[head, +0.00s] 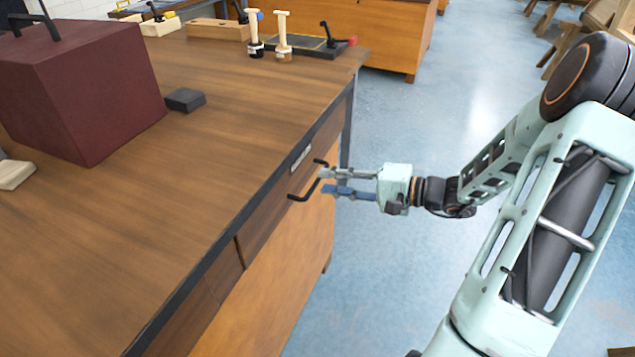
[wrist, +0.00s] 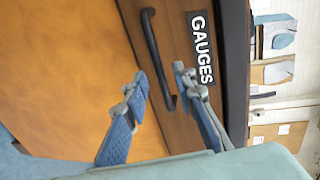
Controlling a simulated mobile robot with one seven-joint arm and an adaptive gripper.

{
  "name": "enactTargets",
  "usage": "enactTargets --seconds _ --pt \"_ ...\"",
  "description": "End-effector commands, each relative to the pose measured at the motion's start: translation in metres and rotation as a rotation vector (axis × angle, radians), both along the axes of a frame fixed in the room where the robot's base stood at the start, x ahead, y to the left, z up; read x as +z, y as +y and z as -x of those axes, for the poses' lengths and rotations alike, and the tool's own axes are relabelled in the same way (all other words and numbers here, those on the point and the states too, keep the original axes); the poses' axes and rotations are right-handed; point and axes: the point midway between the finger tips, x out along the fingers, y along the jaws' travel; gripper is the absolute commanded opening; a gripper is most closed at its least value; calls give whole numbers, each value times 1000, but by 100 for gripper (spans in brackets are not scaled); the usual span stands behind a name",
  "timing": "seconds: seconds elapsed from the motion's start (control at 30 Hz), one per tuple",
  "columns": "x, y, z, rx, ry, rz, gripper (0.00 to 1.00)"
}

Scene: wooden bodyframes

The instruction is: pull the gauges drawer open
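The gauges drawer (head: 268,218) is a dark wood front under the bench top, and it looks flush with the bench. In the wrist view its front (wrist: 182,42) carries a white-on-black GAUGES label (wrist: 202,50). Its handle (head: 304,190) is a black bar that also shows in the wrist view (wrist: 152,42). My gripper (head: 325,182) is open in front of the drawer, fingers pointing at the handle. In the wrist view my gripper (wrist: 160,77) has one finger on each side of the handle's lower part, with gaps visible. I cannot tell whether the fingertips reach past the bar.
The wooden bench top (head: 190,190) has a dark edge above the drawer. A maroon box (head: 85,90) and a small dark block (head: 185,99) stand on it. Chess-piece-like wooden items (head: 283,38) stand at the far end. The blue floor (head: 400,270) beside the bench is clear.

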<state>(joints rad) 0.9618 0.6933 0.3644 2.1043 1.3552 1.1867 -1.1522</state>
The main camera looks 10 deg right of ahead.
Motion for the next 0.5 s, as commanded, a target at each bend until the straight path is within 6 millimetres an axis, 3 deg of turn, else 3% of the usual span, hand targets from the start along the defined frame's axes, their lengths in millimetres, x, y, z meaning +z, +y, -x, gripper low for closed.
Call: enactTargets --seconds 0.2,0.5 --pt "-7 24 -17 2 0 0 25" --pt "-8 30 -21 0 0 1 25"
